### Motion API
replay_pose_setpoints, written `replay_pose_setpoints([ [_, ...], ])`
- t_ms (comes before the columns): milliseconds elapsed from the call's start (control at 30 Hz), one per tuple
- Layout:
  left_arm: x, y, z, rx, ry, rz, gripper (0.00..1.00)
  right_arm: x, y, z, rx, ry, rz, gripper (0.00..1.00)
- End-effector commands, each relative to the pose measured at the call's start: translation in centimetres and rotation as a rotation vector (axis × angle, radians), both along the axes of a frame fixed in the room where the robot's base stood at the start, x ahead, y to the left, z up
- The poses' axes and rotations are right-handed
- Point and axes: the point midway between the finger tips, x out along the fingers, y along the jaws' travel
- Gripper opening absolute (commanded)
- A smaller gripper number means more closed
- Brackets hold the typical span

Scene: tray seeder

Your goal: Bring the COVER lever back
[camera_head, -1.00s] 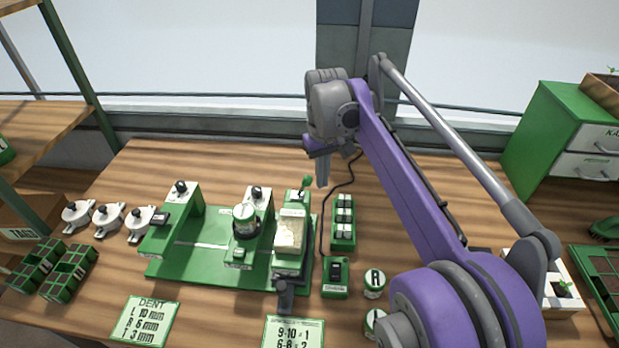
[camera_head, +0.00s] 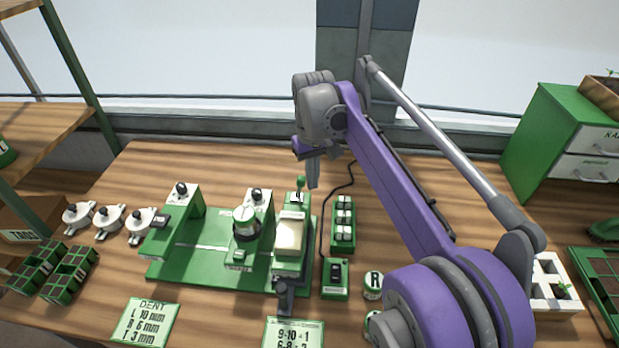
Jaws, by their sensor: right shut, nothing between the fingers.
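The seeder (camera_head: 190,262) is a green machine on the wooden table, with several stations along it. At the back of its right-hand station, which has a cream-coloured top (camera_head: 290,234), stands a small lever with a green knob (camera_head: 300,182); its stem looks nearly upright. I cannot read a COVER label there. My right gripper (camera_head: 313,176) is shut and empty, pointing down just right of and slightly behind the knob. It looks very close to the knob; I cannot tell whether they touch. My left gripper is not in view.
A green switch box (camera_head: 335,278) with a black cable and a strip of white rockers (camera_head: 343,222) stand right of the seeder. Cards (camera_head: 149,321) lie in front. Bare table lies behind the seeder.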

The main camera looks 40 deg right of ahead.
Motion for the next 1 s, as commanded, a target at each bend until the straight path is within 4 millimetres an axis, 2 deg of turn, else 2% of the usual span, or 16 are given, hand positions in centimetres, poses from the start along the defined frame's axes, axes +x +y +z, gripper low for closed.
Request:
replay_pose_setpoints([
  [633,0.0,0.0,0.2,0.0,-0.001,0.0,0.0,0.6,0.7,0.0,0.0,0.0,0.0,0.0],
  [1000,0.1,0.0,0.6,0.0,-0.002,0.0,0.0,1.5,1.8,0.0,0.0,0.0,0.0,0.0],
])
